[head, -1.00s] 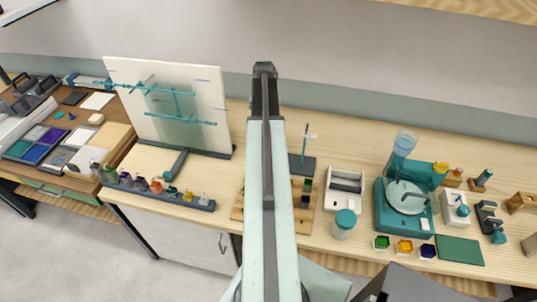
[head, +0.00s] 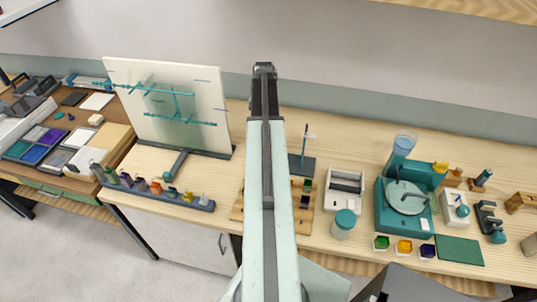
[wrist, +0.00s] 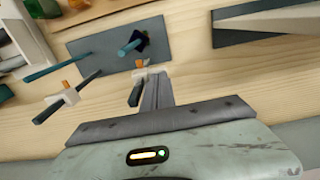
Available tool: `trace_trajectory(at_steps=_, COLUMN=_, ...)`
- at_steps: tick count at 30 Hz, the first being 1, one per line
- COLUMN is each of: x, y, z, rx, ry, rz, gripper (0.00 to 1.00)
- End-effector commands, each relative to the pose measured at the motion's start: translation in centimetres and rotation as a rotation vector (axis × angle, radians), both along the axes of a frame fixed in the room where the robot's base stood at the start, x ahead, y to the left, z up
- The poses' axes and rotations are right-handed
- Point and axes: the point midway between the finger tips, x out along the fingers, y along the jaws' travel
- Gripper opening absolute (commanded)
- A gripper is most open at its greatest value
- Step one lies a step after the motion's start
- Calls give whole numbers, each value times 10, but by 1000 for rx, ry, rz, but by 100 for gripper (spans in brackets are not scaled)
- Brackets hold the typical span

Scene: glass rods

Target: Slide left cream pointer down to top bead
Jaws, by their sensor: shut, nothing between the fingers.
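In the wrist view a dark slate base plate (wrist: 110,58) carries teal rods. One cream pointer (wrist: 66,97) with an orange tip sits on the long rod at the picture's left. Another cream pointer (wrist: 151,74) is right at the end of my gripper (wrist: 157,88), on or beside a short teal rod; I cannot tell whether they touch. A dark blue bead (wrist: 143,41) is on a rod farther up. My gripper is shut with nothing between its fingers. In the head view the stand's base (head: 301,166) is right of my gripper (head: 264,70), with one pointer (head: 310,136) above it.
A tall cream board (head: 215,110) with teal rods stands left of my arm. The bench behind the stand is clear.

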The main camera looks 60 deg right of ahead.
Motion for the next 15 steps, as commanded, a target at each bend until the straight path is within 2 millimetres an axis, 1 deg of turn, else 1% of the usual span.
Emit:
trace_trajectory(at_steps=11, x=1, y=0, z=0, rx=0, ry=0, rz=1, gripper=0)
trace_trajectory(at_steps=15, x=1, y=0, z=-4, rx=0, ry=0, rz=1, gripper=0)
